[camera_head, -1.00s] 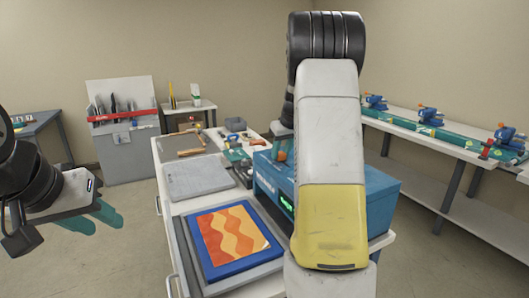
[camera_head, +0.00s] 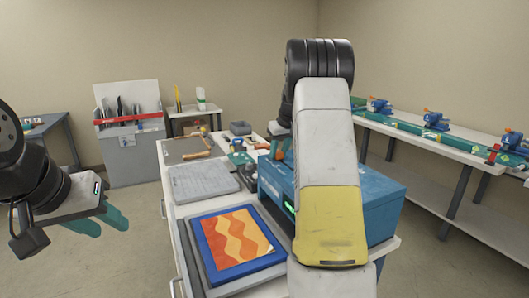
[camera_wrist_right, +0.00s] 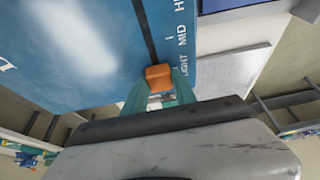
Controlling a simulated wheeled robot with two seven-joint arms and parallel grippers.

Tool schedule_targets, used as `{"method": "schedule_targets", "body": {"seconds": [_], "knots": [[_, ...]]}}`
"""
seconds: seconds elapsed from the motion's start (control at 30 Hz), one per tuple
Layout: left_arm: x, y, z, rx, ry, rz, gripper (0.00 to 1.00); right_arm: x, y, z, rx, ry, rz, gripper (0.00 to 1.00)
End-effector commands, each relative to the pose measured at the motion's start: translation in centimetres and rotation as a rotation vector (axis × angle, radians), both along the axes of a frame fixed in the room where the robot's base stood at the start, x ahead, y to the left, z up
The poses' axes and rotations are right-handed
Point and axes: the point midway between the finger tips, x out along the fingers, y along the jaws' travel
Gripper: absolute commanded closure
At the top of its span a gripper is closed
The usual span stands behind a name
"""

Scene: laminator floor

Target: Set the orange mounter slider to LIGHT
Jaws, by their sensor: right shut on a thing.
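The orange slider (camera_wrist_right: 159,77) sits at the end of a dark slot in the blue mounter (camera_wrist_right: 75,45), beside the printed word LIGHT. MID and a partly cut-off label lie further along. My right gripper (camera_wrist_right: 160,92) has its teal fingers closed on the slider's two sides. In the head view the mounter (camera_head: 385,205) stands on the white bench, partly covered by my right arm. The slider cannot be made out clearly there. My left gripper (camera_head: 102,222) hangs empty at the left, away from the bench, its teal fingers apart.
A side bench (camera_head: 440,142) with blue clamps runs along the right. Floor is clear at left.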

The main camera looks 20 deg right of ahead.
Motion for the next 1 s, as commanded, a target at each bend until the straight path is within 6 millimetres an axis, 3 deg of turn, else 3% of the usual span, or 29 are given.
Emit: {"method": "schedule_targets", "body": {"seconds": [0.03, 0.1, 0.13, 0.47, 0.8, 1.0], "knots": [[0.0, 0.0, 0.0, 0.000, 0.000, 0.000, 0.64, 0.4, 0.0, 0.3, -0.003, -0.015, -0.002, 0.61], [0.0, 0.0, 0.0, 0.000, 0.000, 0.000, 0.64, 0.4, 0.0, 0.3, -0.002, -0.013, -0.001, 0.48], [0.0, 0.0, 0.0, 0.000, 0.001, 0.000, 0.64, 0.4, 0.0, 0.2, -0.002, -0.012, -0.001, 0.45], [0.0, 0.0, 0.0, 0.000, 0.000, 0.000, 0.64, 0.2, 0.0, 0.4, -0.002, -0.009, 0.000, 0.45], [0.0, 0.0, 0.0, 0.000, 0.000, 0.000, 0.64, -1.7, -0.2, 5.2, -0.001, -0.013, 0.000, 0.45], [0.0, 0.0, 0.0, 0.000, 0.000, 0.000, 0.64, -2.5, -0.3, 7.1, -0.002, -0.011, 0.000, 0.45]]}}
